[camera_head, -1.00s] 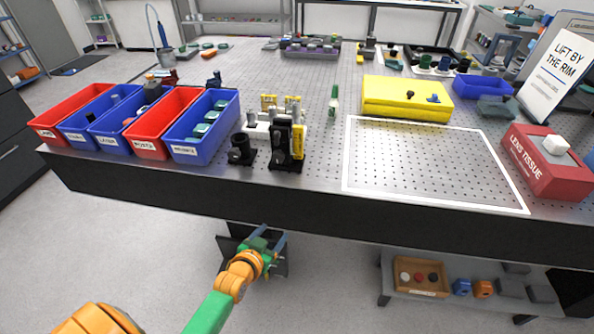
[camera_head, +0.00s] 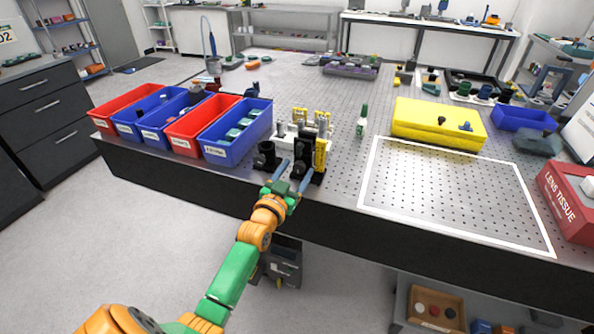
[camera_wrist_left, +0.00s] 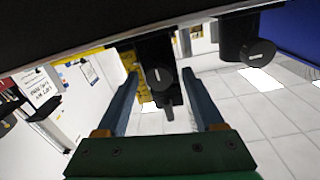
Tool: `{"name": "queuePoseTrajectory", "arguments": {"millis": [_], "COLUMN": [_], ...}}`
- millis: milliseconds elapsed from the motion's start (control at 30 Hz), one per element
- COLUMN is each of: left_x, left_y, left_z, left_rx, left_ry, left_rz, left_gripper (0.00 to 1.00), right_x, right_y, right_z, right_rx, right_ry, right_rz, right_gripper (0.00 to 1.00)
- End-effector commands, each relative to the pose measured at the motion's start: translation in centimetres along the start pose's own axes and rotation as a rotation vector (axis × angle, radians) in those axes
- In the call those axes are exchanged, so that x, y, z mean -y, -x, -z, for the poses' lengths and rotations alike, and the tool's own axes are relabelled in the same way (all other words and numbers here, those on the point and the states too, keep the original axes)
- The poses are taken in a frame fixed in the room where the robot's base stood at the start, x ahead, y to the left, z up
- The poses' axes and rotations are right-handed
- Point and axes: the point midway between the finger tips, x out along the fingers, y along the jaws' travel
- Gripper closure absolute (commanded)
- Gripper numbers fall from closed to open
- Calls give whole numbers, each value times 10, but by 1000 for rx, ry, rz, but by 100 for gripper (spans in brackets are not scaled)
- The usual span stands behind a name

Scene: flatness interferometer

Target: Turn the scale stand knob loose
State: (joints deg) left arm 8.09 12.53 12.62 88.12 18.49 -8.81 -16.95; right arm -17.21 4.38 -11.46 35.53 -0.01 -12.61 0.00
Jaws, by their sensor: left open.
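A black stand (camera_head: 303,150) with yellow upright parts (camera_head: 321,152) stands near the front edge of the perforated table. In the left wrist view, a round black knob (camera_wrist_left: 159,76) with a pale mark faces me on a dark stand (camera_wrist_left: 153,50). My left gripper (camera_head: 288,174) is at the front of the stand, and it also shows in the left wrist view (camera_wrist_left: 158,80). It is open, with one finger on either side of the knob and a gap showing to each side. The fingers partly cover the stand's lower front in the head view. My right gripper is not in view.
A short black cylindrical mount (camera_head: 266,157) stands just left of the stand. A blue bin (camera_head: 226,150) and more red and blue bins are further left. A green-capped bottle (camera_head: 362,122) and a yellow case (camera_head: 438,121) are to the right. The white-outlined area (camera_head: 450,190) is clear.

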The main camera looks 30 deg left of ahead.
Motion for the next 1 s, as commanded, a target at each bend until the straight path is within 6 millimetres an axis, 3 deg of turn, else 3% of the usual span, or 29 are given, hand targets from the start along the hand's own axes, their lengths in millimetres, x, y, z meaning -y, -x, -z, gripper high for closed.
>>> {"name": "queuePoseTrajectory", "arguments": {"millis": [333,500,600,1000], "left_x": [0,0,0,0], "left_y": [-7,-6,-6,-6], "left_z": [0,0,0,0], "left_rx": [0,0,1,0], "left_ry": [0,0,0,74], "left_rz": [0,0,0,0], "left_gripper": [34,79,100,100], "right_x": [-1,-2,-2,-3], "right_y": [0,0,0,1], "right_z": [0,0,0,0], "right_rx": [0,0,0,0], "right_ry": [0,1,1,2], "right_rz": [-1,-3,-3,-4], "right_gripper": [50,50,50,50]}}
